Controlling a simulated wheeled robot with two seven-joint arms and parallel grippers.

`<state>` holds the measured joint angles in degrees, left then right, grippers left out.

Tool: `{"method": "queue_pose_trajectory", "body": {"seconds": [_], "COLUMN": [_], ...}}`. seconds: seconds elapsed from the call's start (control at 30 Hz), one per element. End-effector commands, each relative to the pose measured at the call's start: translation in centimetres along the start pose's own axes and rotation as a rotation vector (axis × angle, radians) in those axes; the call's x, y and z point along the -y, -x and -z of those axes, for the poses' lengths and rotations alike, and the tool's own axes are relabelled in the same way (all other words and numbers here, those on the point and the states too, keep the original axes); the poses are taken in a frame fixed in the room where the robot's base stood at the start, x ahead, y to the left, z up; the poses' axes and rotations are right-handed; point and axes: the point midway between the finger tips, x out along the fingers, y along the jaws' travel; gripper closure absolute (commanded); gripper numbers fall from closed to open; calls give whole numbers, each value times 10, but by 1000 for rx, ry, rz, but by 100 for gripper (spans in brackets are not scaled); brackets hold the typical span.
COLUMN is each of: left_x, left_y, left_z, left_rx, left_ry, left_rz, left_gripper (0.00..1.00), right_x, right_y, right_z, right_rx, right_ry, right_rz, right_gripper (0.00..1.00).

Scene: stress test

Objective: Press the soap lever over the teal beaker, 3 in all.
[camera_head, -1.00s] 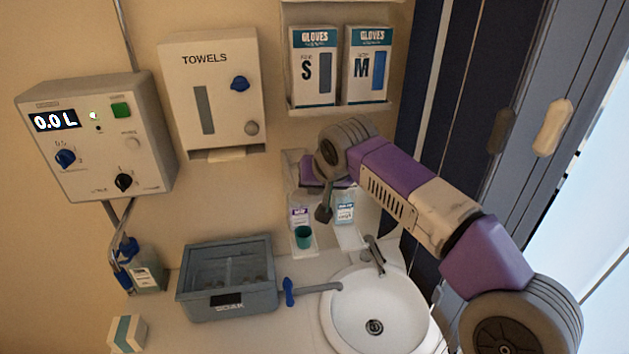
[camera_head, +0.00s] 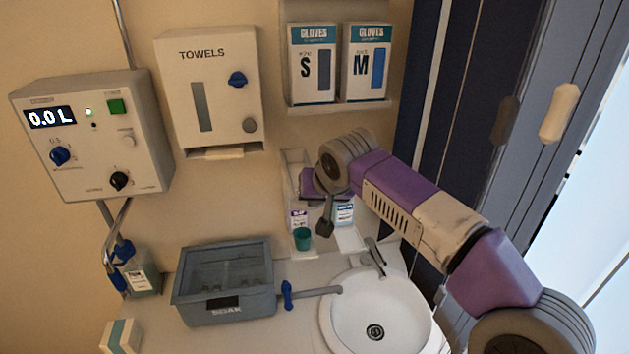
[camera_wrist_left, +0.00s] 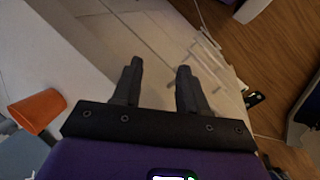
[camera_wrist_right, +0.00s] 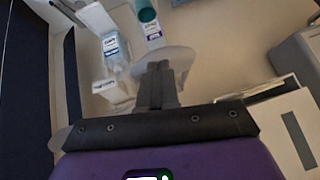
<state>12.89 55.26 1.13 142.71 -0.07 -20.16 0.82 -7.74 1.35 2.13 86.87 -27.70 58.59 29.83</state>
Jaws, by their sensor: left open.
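The teal beaker (camera_head: 303,239) stands upright on a small white shelf below the purple-labelled soap bottle (camera_head: 298,218). My right gripper (camera_head: 324,230) points down just right of the beaker, in front of the dispensers. In the right wrist view its fingers (camera_wrist_right: 157,68) are together with nothing between them. A pale rounded paddle (camera_wrist_right: 178,56), apparently a dispenser lever, lies behind the fingertips; I cannot tell whether they touch. The beaker also shows there (camera_wrist_right: 146,12), at the top edge. My left gripper (camera_wrist_left: 159,66) shows only in its wrist view, open and empty.
A blue-labelled bottle (camera_head: 345,213) hangs to the right of the purple one. The sink (camera_head: 350,329), its tap (camera_head: 374,257) and a grey SOAK tub (camera_head: 240,310) are below. Glove boxes (camera_head: 313,62) are above. An orange cup (camera_wrist_left: 38,110) is near my left gripper.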

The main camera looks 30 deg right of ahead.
Motion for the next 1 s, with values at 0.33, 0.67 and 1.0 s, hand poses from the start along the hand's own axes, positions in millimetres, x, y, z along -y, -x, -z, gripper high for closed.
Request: {"method": "queue_pose_trajectory", "body": {"seconds": [0.33,0.67,1.0], "left_x": [-10,-10,-10], "left_y": [26,27,27], "left_z": [-1,-1,-1], "left_rx": [0,0,0], "left_ry": [0,0,0], "left_rz": [0,0,0], "left_gripper": [57,57,57], "right_x": [0,0,0], "right_y": [59,118,128], "right_z": [20,13,12], "right_rx": [-17,-15,-13], "right_ry": [-1,-1,0], "right_rz": [6,6,5], "right_gripper": [100,100,100]}}
